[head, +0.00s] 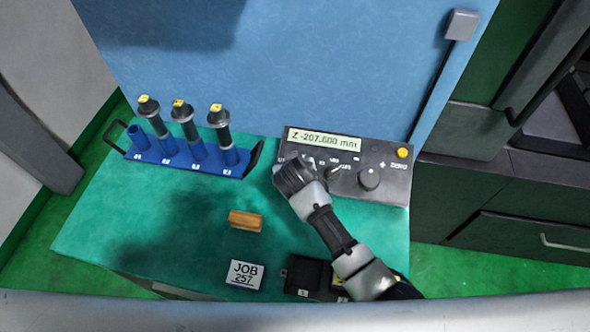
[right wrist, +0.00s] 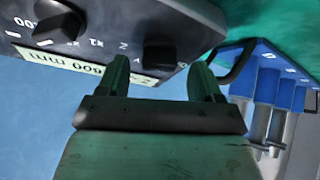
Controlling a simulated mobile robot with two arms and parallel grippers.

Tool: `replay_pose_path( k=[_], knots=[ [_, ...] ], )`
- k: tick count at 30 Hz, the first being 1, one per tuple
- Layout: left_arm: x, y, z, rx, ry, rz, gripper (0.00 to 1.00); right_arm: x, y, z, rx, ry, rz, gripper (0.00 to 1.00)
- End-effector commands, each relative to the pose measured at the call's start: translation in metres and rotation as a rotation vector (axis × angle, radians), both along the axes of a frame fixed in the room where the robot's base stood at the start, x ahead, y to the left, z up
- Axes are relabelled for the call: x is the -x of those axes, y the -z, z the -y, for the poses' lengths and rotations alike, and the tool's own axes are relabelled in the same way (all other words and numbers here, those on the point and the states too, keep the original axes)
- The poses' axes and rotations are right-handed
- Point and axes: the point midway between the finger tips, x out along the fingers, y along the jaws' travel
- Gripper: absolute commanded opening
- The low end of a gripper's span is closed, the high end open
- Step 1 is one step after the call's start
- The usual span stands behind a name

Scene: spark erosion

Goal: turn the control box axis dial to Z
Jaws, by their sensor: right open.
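The control box (head: 395,158) is a dark panel at the back right of the green table in the head view. Its display (head: 324,139) reads Z -207.600 mm. My right gripper (head: 290,172) is over the box's left front part and hides the dial there. In the right wrist view the box appears upside down, and the black axis dial (right wrist: 160,52) lies just beyond and between the open fingers (right wrist: 159,66). A gap seems to remain; contact is unclear. Its pointer direction cannot be read. My left gripper is not in view.
A second dial (head: 334,171) and a large round knob (head: 370,179) sit to the right on the box. A blue rack (head: 185,160) with several holders stands to the left. A wooden block (head: 245,220), JOB 257 card (head: 234,275) and black tray (head: 302,273) lie in front.

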Motion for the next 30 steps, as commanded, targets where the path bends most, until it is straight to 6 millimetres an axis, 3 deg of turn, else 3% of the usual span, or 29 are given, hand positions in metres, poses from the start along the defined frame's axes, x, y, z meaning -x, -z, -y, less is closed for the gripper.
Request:
replay_pose_path(
  k=[15,30],
  knots=[
    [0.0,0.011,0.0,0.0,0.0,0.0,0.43,0.056,-0.062,0.0,-0.002,0.001,0.002,0.66],
    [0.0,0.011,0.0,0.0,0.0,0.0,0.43,0.062,-0.069,0.0,-0.001,0.001,0.0,0.66]
  ],
)
